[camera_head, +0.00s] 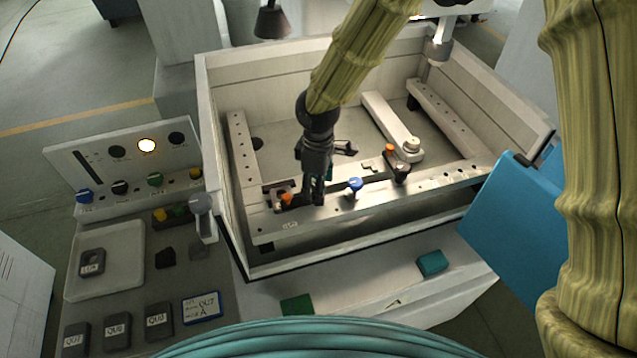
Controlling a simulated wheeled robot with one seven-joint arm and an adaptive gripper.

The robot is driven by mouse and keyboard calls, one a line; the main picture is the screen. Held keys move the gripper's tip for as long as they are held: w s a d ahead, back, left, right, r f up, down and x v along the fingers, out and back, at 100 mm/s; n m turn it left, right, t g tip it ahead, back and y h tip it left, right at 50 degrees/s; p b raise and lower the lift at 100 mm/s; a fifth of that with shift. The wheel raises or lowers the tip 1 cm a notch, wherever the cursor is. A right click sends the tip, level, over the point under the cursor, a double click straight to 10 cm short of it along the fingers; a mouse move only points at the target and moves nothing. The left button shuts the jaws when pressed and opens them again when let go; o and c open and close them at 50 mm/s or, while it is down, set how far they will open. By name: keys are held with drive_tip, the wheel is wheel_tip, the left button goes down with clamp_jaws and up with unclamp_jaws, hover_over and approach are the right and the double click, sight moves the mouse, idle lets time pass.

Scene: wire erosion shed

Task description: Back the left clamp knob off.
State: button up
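The left clamp (277,187) is a small dark block on the front rail of the machine tank, with an orange knob (287,199) at its front. My gripper (314,196) points down just right of this knob, close to the rail. Whether its fingers touch the knob or anything else cannot be told. The fingers are dark and overlap, so their opening is unclear. A blue knob (354,185) stands on the rail right of my gripper. A second clamp (399,171) with an orange part (390,149) sits further right.
The pale tank wall (223,170) surrounds the rails. A metal arm (388,122) lies inside, right of my gripper. A control panel (122,158), a grey tray (127,243) and labelled dark blocks (117,330) are at left. A blue panel (513,220) stands at right.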

wheel_tip(320, 180, up, 12)
idle(0.6)
